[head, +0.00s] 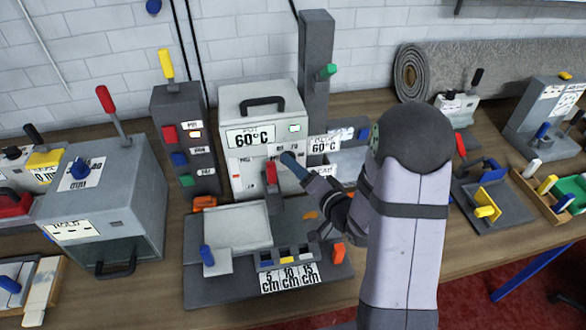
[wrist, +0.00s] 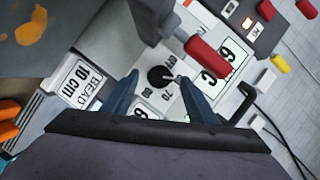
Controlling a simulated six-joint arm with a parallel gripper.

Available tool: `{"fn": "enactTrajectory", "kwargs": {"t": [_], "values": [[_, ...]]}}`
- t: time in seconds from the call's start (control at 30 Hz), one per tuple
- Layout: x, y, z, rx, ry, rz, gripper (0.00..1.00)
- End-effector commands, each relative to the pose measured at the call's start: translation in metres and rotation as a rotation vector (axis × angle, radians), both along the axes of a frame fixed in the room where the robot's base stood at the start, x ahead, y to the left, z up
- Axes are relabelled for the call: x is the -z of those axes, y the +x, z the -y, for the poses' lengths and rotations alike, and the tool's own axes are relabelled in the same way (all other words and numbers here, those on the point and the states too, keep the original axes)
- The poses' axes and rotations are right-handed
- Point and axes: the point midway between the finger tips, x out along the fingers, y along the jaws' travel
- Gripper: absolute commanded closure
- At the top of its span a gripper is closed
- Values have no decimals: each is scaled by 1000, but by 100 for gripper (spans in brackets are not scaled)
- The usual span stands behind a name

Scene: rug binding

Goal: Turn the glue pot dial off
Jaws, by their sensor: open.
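The glue pot (head: 236,108) is a pale grey box with a black top handle and a 60°C label on its front, at the middle of the head view. Its round black dial (wrist: 160,77) shows in the wrist view on the white face, with numbers and what looks like an OFF mark around it. I cannot read its setting surely. My gripper (wrist: 161,85) is open, with one blue finger on each side of the dial; I cannot tell whether they touch it.
A red-handled lever (wrist: 208,58) stands close beside the right finger; the red handle (head: 271,172) also shows in the head view. A switch tower (head: 182,140) is left of the pot, a grey column (head: 316,70) behind right. A cutting fixture (head: 225,285) lies in front.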

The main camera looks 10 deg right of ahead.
Motion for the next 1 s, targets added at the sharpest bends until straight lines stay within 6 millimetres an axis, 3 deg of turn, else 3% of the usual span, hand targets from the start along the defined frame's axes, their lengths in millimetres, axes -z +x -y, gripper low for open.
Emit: {"fn": "enactTrajectory", "kwargs": {"t": [0.2, 0.57, 0.6, 0.77, 1.0], "values": [[2, 16, -6, 0, 0, -1, 47], [4, 19, -7, 0, 0, 0, 47], [4, 19, -7, 0, 0, 0, 49], [4, 19, -7, 0, 0, 0, 88], [3, 19, -7, 0, -8, 0, 88]]}}
